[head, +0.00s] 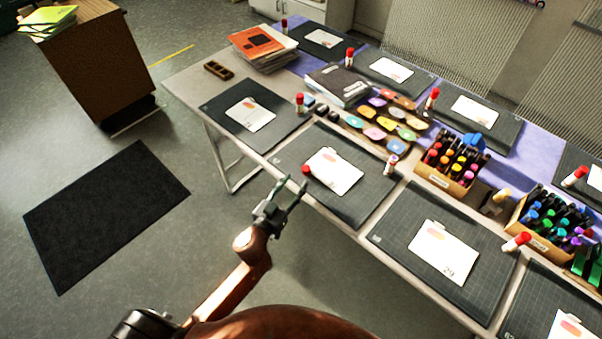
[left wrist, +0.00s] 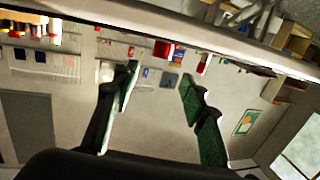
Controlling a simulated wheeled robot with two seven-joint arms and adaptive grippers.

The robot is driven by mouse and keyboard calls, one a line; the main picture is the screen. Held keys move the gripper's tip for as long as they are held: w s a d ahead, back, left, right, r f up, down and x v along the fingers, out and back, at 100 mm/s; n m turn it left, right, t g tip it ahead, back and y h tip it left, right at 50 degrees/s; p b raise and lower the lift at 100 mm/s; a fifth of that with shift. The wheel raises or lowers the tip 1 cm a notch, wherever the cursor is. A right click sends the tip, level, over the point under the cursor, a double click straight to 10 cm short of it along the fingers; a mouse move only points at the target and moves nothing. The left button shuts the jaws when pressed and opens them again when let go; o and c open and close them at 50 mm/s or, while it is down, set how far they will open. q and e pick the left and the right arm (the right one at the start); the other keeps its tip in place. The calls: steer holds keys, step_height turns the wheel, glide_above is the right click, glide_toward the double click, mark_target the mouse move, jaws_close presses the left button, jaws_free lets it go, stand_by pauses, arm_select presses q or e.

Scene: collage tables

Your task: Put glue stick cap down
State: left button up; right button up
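A red glue stick cap (head: 306,170) is at the left edge of a white card (head: 338,176) on the near middle cutting mat (head: 348,207). A red piece that looks like this cap (left wrist: 163,49) shows just past my fingertips in the left wrist view. My left gripper (head: 291,183) is open at the table's near edge, close to the cap. Its two green-padded fingers (left wrist: 159,77) stand apart with nothing between them. A glue stick (head: 391,164) stands on the same mat, right of the card; its top is too small to tell. My right gripper is out of view.
Several other mats hold cards and red-capped glue sticks (head: 300,102). Two marker boxes (head: 447,181) (head: 534,243) stand at the right. Colored pads (head: 374,133), a binder (head: 338,86) and books (head: 262,45) lie farther back.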

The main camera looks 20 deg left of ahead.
arm_select(q)
steer(key=shift+s+a+r, duration=0.1)
steer(key=shift+s+a, duration=0.05)
steer(key=shift+s, duration=1.25)
steer(key=s+a+f+g, duration=0.25)
steer(key=s+f, duration=0.35)
steer(key=f, duration=0.8)
steer(key=s+a+f+g+y, duration=0.1)
steer(key=s+f+g, duration=0.3)
steer(key=f, duration=0.9)
steer(key=s+a+f+g, duration=0.2)
steer(key=s+f, duration=0.5)
steer(key=f, duration=0.7)
steer(key=s+a+f+g, duration=0.2)
steer(key=s+f+g, duration=0.2)
steer(key=s+f, duration=1.3)
steer(key=s+f+g, duration=0.2)
steer(key=s, duration=1.1)
steer(key=s+f+g+y, duration=0.1)
steer(key=s+f+g, duration=0.1)
steer(key=s, duration=1.2)
steer(key=shift+a+f+g, duration=0.3)
steer(key=shift+f+g, duration=0.05)
steer(key=shift+g, duration=0.1)
